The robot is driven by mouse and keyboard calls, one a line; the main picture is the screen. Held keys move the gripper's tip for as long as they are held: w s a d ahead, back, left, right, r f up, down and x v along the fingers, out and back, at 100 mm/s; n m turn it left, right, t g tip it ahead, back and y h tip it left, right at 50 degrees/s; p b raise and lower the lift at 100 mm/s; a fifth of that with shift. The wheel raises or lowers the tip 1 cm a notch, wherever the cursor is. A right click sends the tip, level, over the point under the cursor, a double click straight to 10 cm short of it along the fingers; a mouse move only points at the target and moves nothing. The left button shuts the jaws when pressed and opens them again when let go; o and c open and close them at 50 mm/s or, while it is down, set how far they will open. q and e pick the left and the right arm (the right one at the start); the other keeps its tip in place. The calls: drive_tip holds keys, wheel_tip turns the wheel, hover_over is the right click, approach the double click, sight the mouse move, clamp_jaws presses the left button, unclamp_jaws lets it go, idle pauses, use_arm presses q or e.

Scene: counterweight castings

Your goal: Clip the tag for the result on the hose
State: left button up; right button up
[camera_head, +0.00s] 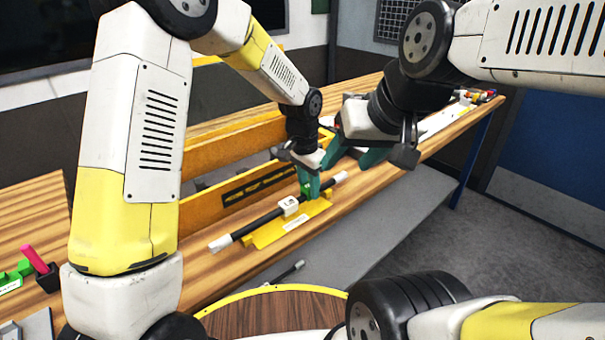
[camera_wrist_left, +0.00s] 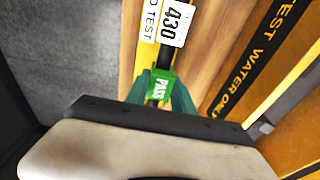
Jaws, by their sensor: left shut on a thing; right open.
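A black hose (camera_head: 262,225) with white ends lies along a yellow stand (camera_head: 264,238) on the wooden bench. It also shows in the left wrist view (camera_wrist_left: 168,62). My left gripper (camera_head: 309,188) points down at the hose beside this tag. Its teal fingers are shut on a green PASS tag (camera_wrist_left: 160,86), which is at the hose; I cannot tell if it is clipped on. My right gripper (camera_head: 352,153) is open, behind and right of the left one.
An orange panel (camera_head: 205,208) with a black strip reading TEST WATER ONLY (camera_wrist_left: 268,62) stands behind the hose. At the left lie green pieces (camera_head: 14,276) and a pink item (camera_head: 35,260) in a black block. Small coloured things (camera_head: 485,96) sit at the bench's far end.

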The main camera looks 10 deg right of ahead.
use_arm(q)
drive_tip(key=shift+f, duration=0.15)
drive_tip(key=o, duration=1)
drive_tip(key=shift+o, duration=0.2)
drive_tip(key=shift+r, duration=3.5)
drive_tip(key=shift+r, duration=0.1)
drive_tip(key=s+a+r+n+t, duration=0.1)
drive_tip(key=s+a+r+n, duration=0.2)
drive_tip(key=a+r, duration=0.45)
drive_tip(key=s+a+r+n+t, duration=0.2)
drive_tip(key=s+a+r+n, duration=0.1)
drive_tip(key=s+a, duration=0.5)
drive_tip(key=s+a+r+n+t+h, duration=0.1)
drive_tip(key=s+a+r+n+t, duration=0.1)
drive_tip(key=s+a, duration=0.7)
drive_tip(key=r+n, duration=0.1)
drive_tip(key=n, duration=0.1)
drive_tip(key=shift+a+r+n, duration=0.15)
drive_tip(key=shift+r+n, duration=0.1)
drive_tip(key=shift+n, duration=0.15)
